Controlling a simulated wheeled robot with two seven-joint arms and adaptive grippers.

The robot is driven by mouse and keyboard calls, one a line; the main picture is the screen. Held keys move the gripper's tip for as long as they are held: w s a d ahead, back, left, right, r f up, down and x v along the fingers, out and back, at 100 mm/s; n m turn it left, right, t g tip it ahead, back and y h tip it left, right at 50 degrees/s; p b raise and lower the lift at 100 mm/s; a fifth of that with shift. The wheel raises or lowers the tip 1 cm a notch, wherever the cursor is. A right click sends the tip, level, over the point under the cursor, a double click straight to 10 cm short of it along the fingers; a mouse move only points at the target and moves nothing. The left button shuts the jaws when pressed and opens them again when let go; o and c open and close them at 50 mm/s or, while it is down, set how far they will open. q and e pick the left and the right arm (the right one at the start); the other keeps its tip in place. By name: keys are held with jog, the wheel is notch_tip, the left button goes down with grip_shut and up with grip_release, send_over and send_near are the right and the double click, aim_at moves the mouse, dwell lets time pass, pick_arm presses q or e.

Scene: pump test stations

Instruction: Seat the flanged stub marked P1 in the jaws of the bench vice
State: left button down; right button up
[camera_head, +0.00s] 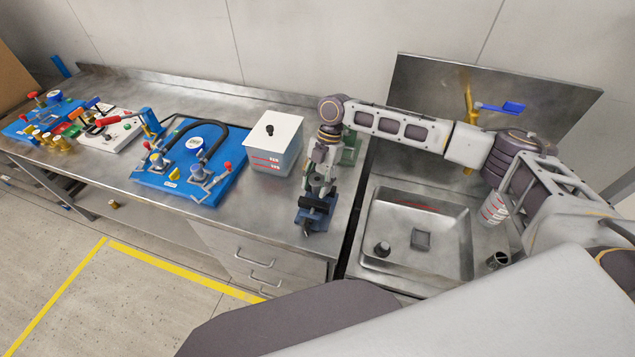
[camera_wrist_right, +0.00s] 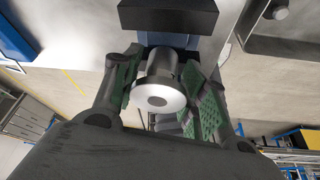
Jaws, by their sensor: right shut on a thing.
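The flanged stub (camera_wrist_right: 160,93) shows in the right wrist view as a grey cylinder with a pale round flange facing the camera. My right gripper (camera_wrist_right: 160,100) is shut on it, a green-padded finger on each side. No P1 mark is readable. The bench vice (camera_head: 314,214), blue with dark jaws, stands near the bench's front edge, left of the sink. In the head view my right gripper (camera_head: 321,186) points down just above the vice. The vice's dark and blue parts (camera_wrist_right: 168,17) lie right beyond the stub. I cannot tell whether the stub touches the jaws. My left gripper is not in view.
A white-lidded container (camera_head: 275,145) stands left of the vice, and a blue pump station (camera_head: 188,165) farther left. A green object (camera_head: 350,150) is close behind my gripper. The sink (camera_head: 418,235) lies to the right. Bare bench (camera_head: 265,205) shows in front of the container.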

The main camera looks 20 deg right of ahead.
jog(key=shift+f+b, duration=0.4)
jog(key=shift+f, duration=0.8)
jog(key=shift+w+d+p, duration=0.2)
jog(key=shift+d+p, duration=0.1)
jog(key=shift+p, duration=0.3)
dwell(1.4)
